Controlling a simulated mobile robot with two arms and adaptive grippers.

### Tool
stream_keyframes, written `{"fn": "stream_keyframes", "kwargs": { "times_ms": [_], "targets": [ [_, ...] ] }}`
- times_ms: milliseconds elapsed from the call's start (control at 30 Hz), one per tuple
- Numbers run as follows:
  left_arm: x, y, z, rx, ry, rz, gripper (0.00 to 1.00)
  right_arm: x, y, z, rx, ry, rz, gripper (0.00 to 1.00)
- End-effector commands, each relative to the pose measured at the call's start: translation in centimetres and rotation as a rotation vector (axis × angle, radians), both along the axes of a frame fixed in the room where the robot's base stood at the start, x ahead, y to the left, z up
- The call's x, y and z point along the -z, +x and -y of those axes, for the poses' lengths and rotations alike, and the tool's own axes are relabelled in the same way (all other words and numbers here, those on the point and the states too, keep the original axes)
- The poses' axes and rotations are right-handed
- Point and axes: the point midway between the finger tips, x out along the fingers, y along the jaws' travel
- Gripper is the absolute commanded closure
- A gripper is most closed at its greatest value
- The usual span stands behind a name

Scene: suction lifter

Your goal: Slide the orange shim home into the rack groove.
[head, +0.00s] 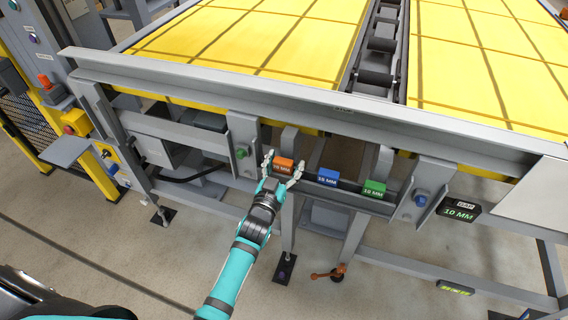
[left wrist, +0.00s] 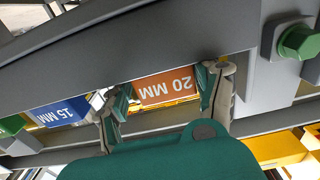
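The orange shim (head: 283,165), marked 20 MM, sits at the left end of a row on the grey rack rail under the table's front beam. It also shows in the left wrist view (left wrist: 165,88), its lettering upside down. My left gripper (head: 283,169) has one finger on each side of the orange shim. The fingers are at or very near its sides; I cannot tell whether they press on it. A blue 15 MM shim (head: 328,178) and a green shim (head: 374,188) stand to its right. My right gripper is not in view.
A green knob (head: 241,152) and a blue knob (head: 420,200) are on the brackets flanking the row. A black GAP 10 MM display (head: 458,211) hangs at the right. The grey front beam (head: 300,93) overhangs the shims. An orange-handled part (head: 328,273) is on the floor.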

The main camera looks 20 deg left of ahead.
Motion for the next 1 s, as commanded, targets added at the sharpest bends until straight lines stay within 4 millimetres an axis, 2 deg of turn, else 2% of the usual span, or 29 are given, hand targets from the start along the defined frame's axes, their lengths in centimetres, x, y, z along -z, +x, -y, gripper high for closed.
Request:
{"fn": "stream_keyframes", "kwargs": {
  "times_ms": [33,567,667,1000],
  "targets": [
    [1.2,-0.3,-0.4,-0.008,0.001,-0.026,0.23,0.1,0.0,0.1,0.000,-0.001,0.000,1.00],
    [1.4,-0.8,-0.7,-0.011,0.003,-0.030,0.23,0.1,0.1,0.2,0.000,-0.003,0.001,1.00],
    [1.4,-2.0,-0.7,-0.010,0.003,-0.030,0.23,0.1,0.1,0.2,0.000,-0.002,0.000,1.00],
    [0.8,-9.0,-0.3,-0.003,0.001,-0.017,0.23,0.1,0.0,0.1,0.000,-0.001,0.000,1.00]
  ]
}}
